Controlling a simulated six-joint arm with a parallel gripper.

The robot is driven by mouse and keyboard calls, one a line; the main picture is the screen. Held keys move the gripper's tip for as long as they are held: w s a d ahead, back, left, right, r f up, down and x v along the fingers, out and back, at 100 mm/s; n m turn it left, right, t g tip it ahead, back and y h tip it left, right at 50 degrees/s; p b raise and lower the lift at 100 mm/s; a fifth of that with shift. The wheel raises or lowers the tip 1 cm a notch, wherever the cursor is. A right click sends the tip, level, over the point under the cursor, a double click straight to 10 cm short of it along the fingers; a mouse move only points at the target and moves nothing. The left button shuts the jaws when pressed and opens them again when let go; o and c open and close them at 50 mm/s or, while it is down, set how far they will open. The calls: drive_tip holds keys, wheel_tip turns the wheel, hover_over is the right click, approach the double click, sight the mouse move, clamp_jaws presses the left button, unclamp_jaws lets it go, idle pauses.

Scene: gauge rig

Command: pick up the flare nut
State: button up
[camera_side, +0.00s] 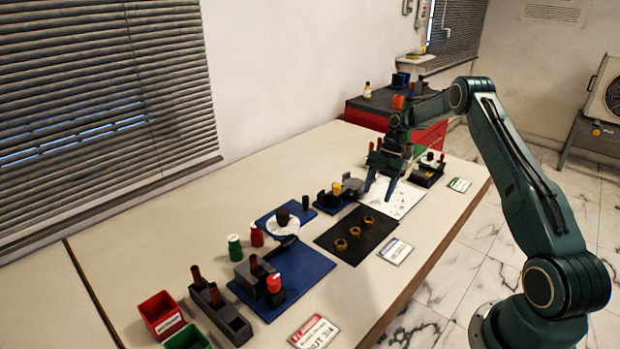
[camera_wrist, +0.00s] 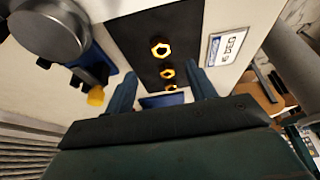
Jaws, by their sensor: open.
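Three brass hex nuts lie in a row on a black mat (camera_side: 362,249): a near nut (camera_side: 340,244), a middle nut (camera_side: 354,231) and a far nut (camera_side: 368,220). In the wrist view they also form a row, with one larger nut (camera_wrist: 160,48), a middle nut (camera_wrist: 167,73) and a smaller-looking one (camera_wrist: 171,87). I cannot tell which is meant by the flare nut. My gripper (camera_side: 380,197) is open and empty, fingers pointing down, above the table beyond the far end of the row. In the wrist view the nuts show between the fingers (camera_wrist: 161,88).
A white printed sheet (camera_side: 408,204) lies beyond the mat, and a label card (camera_side: 394,251) lies to its right. A blue fixture with a yellow knob (camera_side: 337,188) stands left of my gripper. Blue bases with a white disc (camera_side: 283,228) and a red-capped part (camera_side: 274,283) stand farther left.

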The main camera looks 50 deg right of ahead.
drive_tip(key=shift+x, duration=1.4)
drive_tip(key=shift+x, duration=2.6)
drive_tip(key=shift+s, duration=0.1)
drive_tip(key=c, duration=1)
drive_tip(key=shift+c, duration=0.2)
drive_tip(key=shift+r, duration=0.15)
wheel_tip(320, 180, up, 20)
